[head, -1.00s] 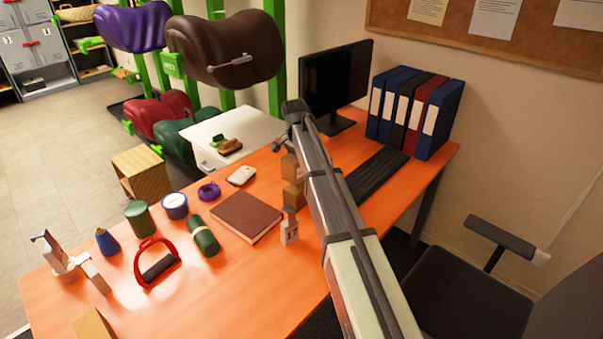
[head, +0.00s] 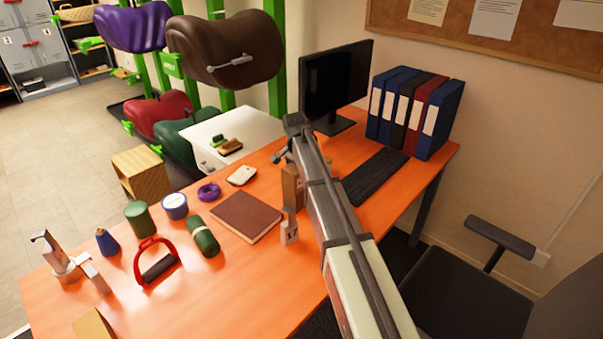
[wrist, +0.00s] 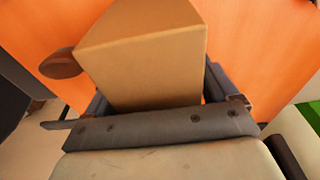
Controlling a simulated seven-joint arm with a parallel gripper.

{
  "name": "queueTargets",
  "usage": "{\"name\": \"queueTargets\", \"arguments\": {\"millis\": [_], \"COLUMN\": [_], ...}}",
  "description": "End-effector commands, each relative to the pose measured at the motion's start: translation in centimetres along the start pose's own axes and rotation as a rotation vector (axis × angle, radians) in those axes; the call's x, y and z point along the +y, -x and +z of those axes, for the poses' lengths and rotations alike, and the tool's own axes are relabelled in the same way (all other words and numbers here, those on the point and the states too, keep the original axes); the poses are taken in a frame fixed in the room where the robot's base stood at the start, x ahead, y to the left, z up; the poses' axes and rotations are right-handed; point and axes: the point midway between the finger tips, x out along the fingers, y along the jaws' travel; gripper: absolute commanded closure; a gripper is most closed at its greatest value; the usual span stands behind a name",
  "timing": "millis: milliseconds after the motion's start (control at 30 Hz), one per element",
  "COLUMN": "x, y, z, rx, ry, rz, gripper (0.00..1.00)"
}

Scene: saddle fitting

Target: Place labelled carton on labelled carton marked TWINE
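My gripper (wrist: 157,92) is pointed down over the orange desk, with a finger on each side of a plain tan carton (wrist: 145,50). The fingers look closed against its sides. In the head view, brown carton surface (head: 290,184) shows just left of my arm, which hides much of it. The held carton and the lower carton appear as nearly one column there; I cannot tell whether they touch. No TWINE label is readable in either view.
A pale upright object (head: 289,228) stands close in front of the cartons. A brown book (head: 246,217) lies to the left, with a black keyboard (head: 375,177) to the right and a monitor (head: 335,80) behind.

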Motion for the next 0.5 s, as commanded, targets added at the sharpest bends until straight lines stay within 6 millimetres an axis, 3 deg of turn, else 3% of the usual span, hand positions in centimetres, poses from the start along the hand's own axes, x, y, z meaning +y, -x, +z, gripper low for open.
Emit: {"name": "queueTargets", "arguments": {"millis": [333,500], "x": [0.0,-0.1], "y": [0.1,1.3], "z": [0.0,-0.1], "rx": [0.000,0.001], "ry": [0.000,0.000], "rz": [0.000,-0.001], "gripper": [0.04,0.04]}}
